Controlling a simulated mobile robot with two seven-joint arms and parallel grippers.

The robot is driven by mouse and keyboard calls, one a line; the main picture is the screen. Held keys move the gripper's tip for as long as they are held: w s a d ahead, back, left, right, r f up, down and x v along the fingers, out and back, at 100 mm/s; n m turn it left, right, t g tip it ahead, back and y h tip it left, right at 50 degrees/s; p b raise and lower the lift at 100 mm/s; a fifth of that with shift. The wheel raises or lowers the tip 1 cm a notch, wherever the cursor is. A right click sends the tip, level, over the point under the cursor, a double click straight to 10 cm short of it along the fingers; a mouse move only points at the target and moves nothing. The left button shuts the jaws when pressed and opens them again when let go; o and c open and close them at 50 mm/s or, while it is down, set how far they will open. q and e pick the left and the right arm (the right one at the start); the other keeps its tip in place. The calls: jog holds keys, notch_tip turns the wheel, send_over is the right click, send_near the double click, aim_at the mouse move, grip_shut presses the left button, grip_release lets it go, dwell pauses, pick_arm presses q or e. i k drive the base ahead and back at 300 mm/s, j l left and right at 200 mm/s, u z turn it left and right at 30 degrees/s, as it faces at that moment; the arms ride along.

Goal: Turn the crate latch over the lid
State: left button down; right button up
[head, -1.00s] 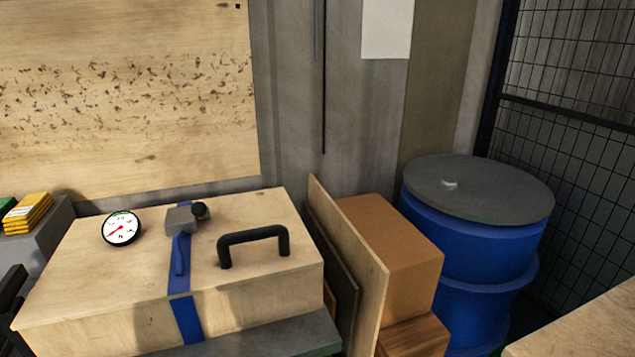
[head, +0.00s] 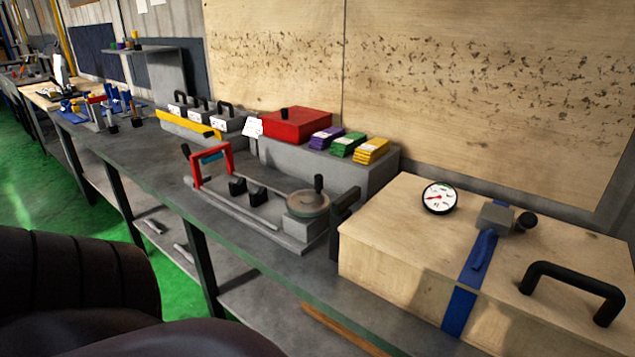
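A pale wooden crate (head: 400,240) with a flat lid sits on the bench at the right. A blue strap (head: 480,260) runs over its lid and down the front, with a grey buckle block (head: 496,217) and a black knob (head: 526,220) on top. A black handle (head: 575,280) and a round dial gauge (head: 439,197) are also on the lid. A dark upright piece (head: 345,208) stands at the crate's left end; I cannot tell whether it or the buckle is the latch. Neither gripper is in view.
The grey bench (head: 150,165) runs away to the left. Beside the crate is a fixture with a red handle (head: 210,160) and a round grey wheel (head: 308,203). A red box (head: 297,125) and coloured stacks stand behind. Dark rounded parts of mine fill the lower left.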

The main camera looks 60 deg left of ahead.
aim_at(344, 201)
jog(key=l+u, duration=0.1)
jog(key=u, duration=1.55)
